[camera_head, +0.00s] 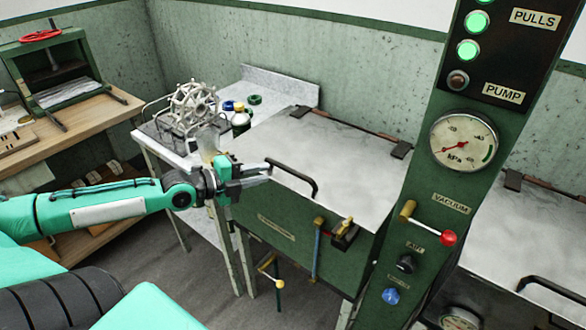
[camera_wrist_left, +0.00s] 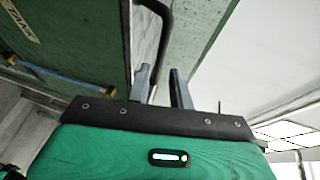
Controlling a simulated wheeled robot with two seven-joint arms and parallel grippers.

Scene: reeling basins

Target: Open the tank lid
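The tank lid (camera_head: 330,150) is a pale grey metal plate lying flat and closed on the green tank (camera_head: 285,232), hinged along its back edge. Its black bar handle (camera_head: 296,174) runs along the front edge. My left gripper (camera_head: 262,173) is at the handle's left end. In the left wrist view, my left gripper (camera_wrist_left: 162,84) has its two grey fingers apart, and the black handle (camera_wrist_left: 166,35) runs down toward the gap between them. I cannot tell whether they touch it. My right gripper is out of view.
A green control column (camera_head: 420,210) with a gauge and a red-knobbed lever stands right of the lid. A second lid (camera_head: 530,235) with a black handle is beyond it. A side table (camera_head: 285,85) holds a metal wheel (camera_head: 193,103) and bottles. A wooden bench (camera_head: 75,128) is at left.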

